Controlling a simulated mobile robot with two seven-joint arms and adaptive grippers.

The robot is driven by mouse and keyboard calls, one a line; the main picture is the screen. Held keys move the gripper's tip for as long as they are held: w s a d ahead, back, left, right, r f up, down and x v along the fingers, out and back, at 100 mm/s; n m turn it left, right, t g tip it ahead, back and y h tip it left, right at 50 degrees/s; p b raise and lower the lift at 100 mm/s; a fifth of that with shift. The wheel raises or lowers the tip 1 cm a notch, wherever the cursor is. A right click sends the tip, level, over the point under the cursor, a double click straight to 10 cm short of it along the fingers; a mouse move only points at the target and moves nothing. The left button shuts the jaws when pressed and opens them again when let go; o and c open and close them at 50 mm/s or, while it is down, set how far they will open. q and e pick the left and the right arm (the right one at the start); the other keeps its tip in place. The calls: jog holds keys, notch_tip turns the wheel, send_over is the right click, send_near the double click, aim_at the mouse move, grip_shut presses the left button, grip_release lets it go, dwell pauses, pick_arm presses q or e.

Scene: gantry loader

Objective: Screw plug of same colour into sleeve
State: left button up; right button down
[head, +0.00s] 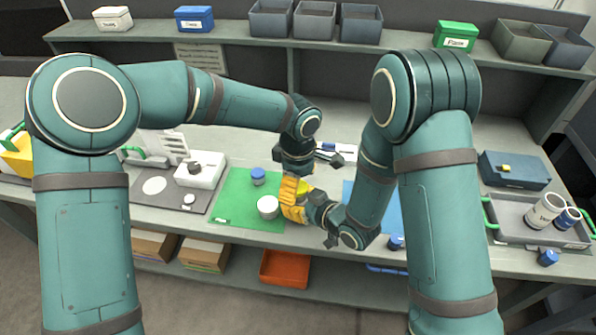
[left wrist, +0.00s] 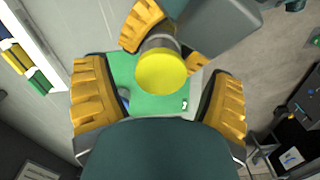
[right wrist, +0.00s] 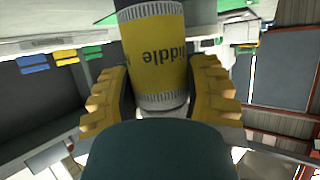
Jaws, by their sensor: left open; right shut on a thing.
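A yellow sleeve (right wrist: 153,55), labelled "Middle" with pale ribbed ends, is between the fingers of my right gripper (right wrist: 158,95), which is shut on it. I cannot tell whether this is a plug in the sleeve. My left gripper (left wrist: 159,105) is open, its fingers spread on either side of the yellow face without visible contact. In the head view both grippers meet above the green mat (head: 232,206), and yellow (head: 303,187) shows between them.
A white cylinder (head: 268,206) and a blue one (head: 258,176) stand on the green mat. A blue plug (head: 396,242) lies near the front edge. A grey tray (head: 515,233) at right holds two sleeves (head: 545,210). Bins line the back shelf (head: 400,50).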

pick_arm(q)
jog(key=shift+f, duration=0.45)
grip_shut()
jog(key=m, duration=1.3)
jog(key=shift+m, duration=0.3)
jog(key=shift+c, duration=1)
grip_release()
